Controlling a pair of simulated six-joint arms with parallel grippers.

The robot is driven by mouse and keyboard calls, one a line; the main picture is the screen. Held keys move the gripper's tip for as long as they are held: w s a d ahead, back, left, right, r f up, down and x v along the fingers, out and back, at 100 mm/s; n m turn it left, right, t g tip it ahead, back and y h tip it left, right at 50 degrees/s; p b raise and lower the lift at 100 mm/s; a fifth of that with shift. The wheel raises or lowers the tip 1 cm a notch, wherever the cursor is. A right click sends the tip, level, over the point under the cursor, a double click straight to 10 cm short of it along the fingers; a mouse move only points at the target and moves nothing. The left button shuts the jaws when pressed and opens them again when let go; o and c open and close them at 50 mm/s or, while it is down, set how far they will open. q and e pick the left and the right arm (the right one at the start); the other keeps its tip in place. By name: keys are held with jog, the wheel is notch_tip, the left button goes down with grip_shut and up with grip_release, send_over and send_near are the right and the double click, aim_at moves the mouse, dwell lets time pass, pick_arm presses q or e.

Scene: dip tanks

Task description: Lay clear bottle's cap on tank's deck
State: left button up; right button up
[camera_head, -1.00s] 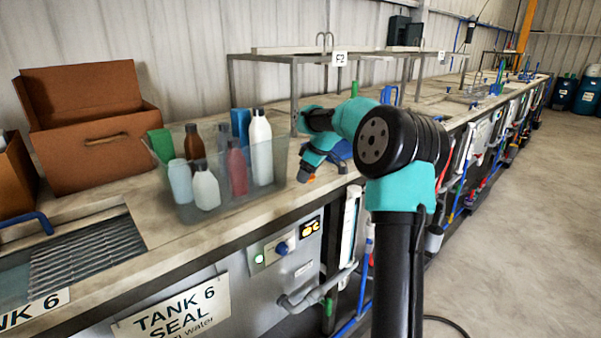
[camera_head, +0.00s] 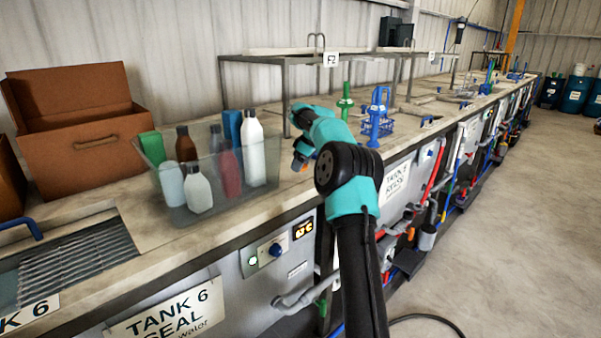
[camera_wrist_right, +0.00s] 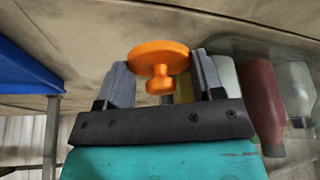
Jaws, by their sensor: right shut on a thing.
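My right gripper (camera_head: 300,157) is beside the clear bin, just above or at the deck (camera_head: 165,245); I cannot tell whether it touches. In the right wrist view my right gripper (camera_wrist_right: 161,77) is shut on an orange cap (camera_wrist_right: 158,56), a wide disc with a small knob, held between the two grey fingers. A bit of orange cap (camera_head: 304,168) also shows in the head view. The pale deck (camera_wrist_right: 75,35) lies beyond the cap in the wrist view. I cannot pick out a clear bottle. My left gripper is not in view.
A clear bin (camera_head: 218,208) with several bottles stands left of my gripper. A brown cardboard box (camera_head: 85,155) is behind it. A metal rack (camera_head: 283,95) stands behind my arm. The front deck strip is bare.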

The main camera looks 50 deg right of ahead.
aim_at(300, 181)
jog(key=shift+f, duration=0.1)
jog(key=shift+f, duration=1.65)
jog(key=shift+f, duration=0.35)
jog(key=o, duration=0.9)
jog(key=shift+f, duration=0.1)
jog(key=shift+r, duration=0.4)
jog(key=v, duration=1.2)
jog(key=shift+r, duration=0.1)
